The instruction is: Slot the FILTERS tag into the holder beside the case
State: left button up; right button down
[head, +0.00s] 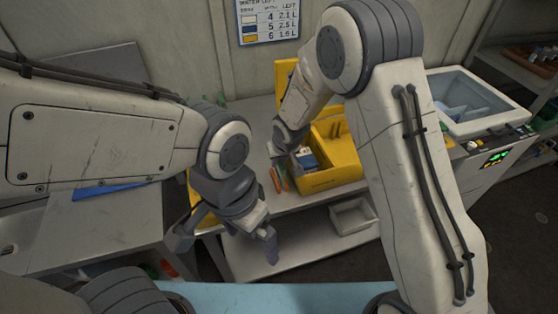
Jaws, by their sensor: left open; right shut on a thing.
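A yellow case (330,180) stands open on the grey worktop, with white and blue packs (306,158) inside its left part. My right gripper (278,152) is at the left edge of the case, small and partly hidden by its own arm. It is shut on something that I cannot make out. My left gripper (226,246) is open and empty, lower and nearer, over the worktop's front edge. I cannot pick out the FILTERS tag or its holder. Orange and green slim items (279,179) show just left of the case, below the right gripper.
A white bin (353,217) sits on the shelf below the worktop. A white open-topped unit (478,102) with a lit green display stands at the right. A chart (268,20) hangs on the back wall. A blue flat item (108,191) lies at the left.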

jog(key=shift+f+b, duration=0.3)
dwell(0.4)
jog(key=shift+f+b, duration=0.3)
jog(key=shift+b, duration=0.05)
jog(key=shift+f+b, duration=1.05)
jog(key=shift+b, duration=0.1)
dwell(1.0)
dwell(0.5)
jog(key=c, duration=0.7)
grip_release()
jog(key=shift+c, duration=0.2)
jog(key=o, duration=0.4)
notch_tip(320, 180, up, 16)
jog(key=p, duration=1.3)
